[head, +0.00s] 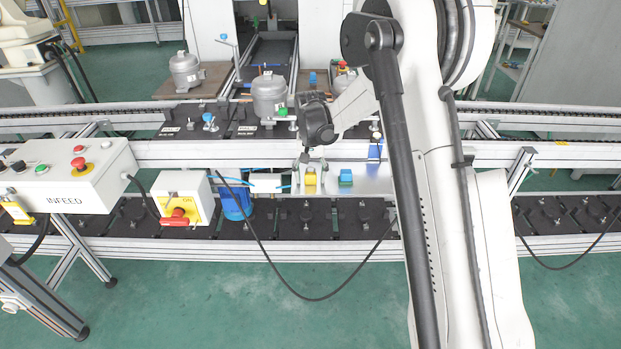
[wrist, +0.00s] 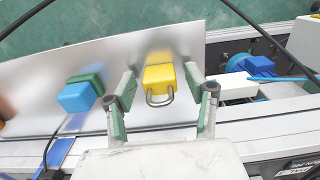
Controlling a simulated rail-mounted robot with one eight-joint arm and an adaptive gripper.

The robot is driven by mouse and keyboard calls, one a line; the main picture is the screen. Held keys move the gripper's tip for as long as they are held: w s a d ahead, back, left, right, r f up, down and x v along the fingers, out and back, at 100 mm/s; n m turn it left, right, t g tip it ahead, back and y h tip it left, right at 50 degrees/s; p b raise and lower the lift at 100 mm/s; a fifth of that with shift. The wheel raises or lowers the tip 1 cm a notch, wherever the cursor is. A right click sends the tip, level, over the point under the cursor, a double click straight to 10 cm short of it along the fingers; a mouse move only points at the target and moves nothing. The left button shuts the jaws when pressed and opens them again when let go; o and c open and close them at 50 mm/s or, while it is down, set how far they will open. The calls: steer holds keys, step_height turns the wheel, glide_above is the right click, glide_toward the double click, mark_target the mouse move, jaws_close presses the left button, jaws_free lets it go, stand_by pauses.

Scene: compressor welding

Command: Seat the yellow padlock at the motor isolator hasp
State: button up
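The yellow padlock (head: 310,179) sits on a metal plate on the line. In the wrist view the padlock (wrist: 159,78) lies between my fingers, its grey shackle pointing toward the wrist. My gripper (wrist: 160,76) is open, one finger on each side of the padlock, with a visible gap on both sides. In the head view my gripper (head: 308,168) is over the padlock. The motor isolator (head: 184,198) is a white box with a yellow face and a red handle, left of the padlock. Its hasp is too small to make out.
A blue and green block (head: 345,178) sits right of the padlock on the same metal plate (head: 376,181). A blue motor (head: 236,204) stands between isolator and plate. The INFEED control box (head: 70,180) is far left. A black cable loops in front of the line.

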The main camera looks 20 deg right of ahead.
mark_target(308, 175)
steer(key=c, duration=1.1)
steer(key=shift+r, duration=0.15)
steer(key=shift+r, duration=0.3)
steer(key=r, duration=0.2)
steer(key=a+r, duration=0.1)
steer(key=shift+s+r, duration=0.2)
steer(key=shift+r, duration=0.15)
steer(key=s+a+r, duration=0.4)
steer(key=a+r, duration=0.2)
steer(key=a, duration=0.3)
steer(key=shift+s+a+r, duration=0.2)
steer(key=shift+s+a, duration=0.05)
steer(key=shift+s, duration=0.15)
